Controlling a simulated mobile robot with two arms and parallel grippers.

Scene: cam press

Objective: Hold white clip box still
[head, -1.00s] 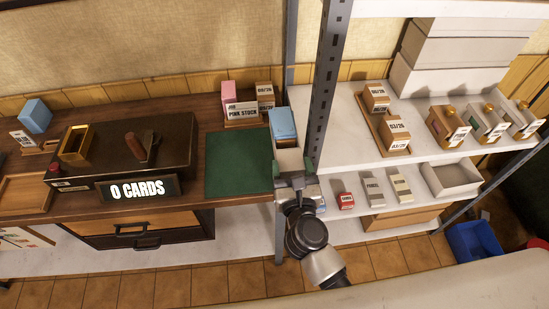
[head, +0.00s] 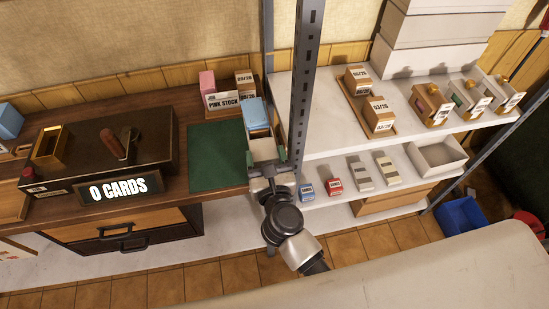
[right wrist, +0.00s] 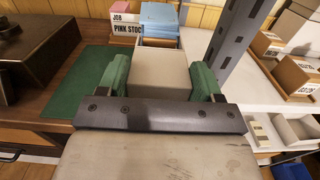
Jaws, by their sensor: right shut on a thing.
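My right gripper (head: 265,157) is shut on a pale box, with a green pad on each side of it in the right wrist view (right wrist: 162,78). The pale box (right wrist: 160,72) has blue cards (right wrist: 159,20) at its far end; they also show in the head view (head: 256,114). It is at the right edge of the green mat; whether it rests on the table is hidden. I see no clip on it. On the shelf stand several labelled boxes with brass clips; the rightmost clip box (head: 501,96) looks whitish. My left gripper is out of view.
A shelf upright (head: 305,85) stands close to the right of the held box. The green mat (head: 216,157) is bare. A pink stock box (head: 222,102) is behind it. A dark press with a "0 CARDS" sign (head: 118,188) is at left. Small boxes line the lower shelf.

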